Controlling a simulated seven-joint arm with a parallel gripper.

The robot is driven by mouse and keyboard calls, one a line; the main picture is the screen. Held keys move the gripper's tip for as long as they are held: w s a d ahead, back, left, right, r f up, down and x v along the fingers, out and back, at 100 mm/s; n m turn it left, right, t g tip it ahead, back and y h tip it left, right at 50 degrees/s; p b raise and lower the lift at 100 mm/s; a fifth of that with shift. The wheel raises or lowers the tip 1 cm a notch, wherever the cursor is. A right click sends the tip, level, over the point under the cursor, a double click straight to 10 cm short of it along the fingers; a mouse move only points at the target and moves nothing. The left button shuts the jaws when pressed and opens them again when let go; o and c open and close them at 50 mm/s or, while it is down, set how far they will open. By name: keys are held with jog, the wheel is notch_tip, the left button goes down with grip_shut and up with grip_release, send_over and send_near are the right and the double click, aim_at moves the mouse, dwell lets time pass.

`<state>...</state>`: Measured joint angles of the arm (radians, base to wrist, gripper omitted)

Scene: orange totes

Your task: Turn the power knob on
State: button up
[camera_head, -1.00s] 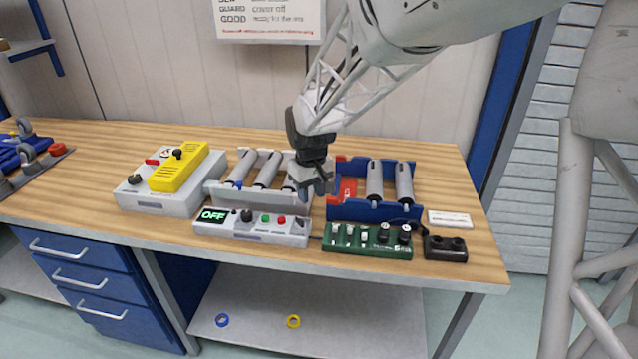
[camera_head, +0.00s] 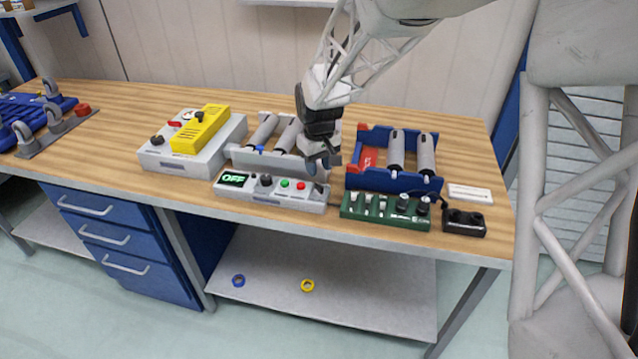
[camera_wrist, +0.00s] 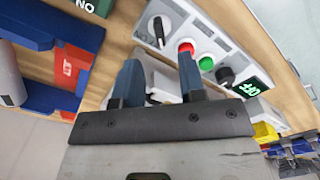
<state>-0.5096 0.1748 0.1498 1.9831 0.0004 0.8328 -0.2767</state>
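A white control box (camera_head: 240,192) stands near the bench's front edge, its display (camera_head: 235,179) reading OFF. A black knob (camera_head: 265,180) sits beside the display, then a green button (camera_head: 284,184), a red button (camera_head: 301,186) and a dark-and-silver knob or switch (camera_head: 318,188). In the wrist view the black knob (camera_wrist: 225,75) and the OFF display (camera_wrist: 256,88) lie right of my gripper (camera_wrist: 157,62). My gripper is open, with nothing held between its two blue fingers. It also shows in the head view (camera_head: 322,163), above the box's right end. I see no contact with a knob.
A green board (camera_head: 385,210) with switches and knobs is right of the box. Roller trays, one white (camera_head: 285,165) and one blue (camera_head: 365,180), stand behind. A grey box (camera_head: 158,165) with a yellow unit is at left. A black two-button box (camera_head: 464,222) is at right.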

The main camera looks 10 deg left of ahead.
aim_at(319, 185)
jog(key=shift+f, duration=3.2)
grip_shut()
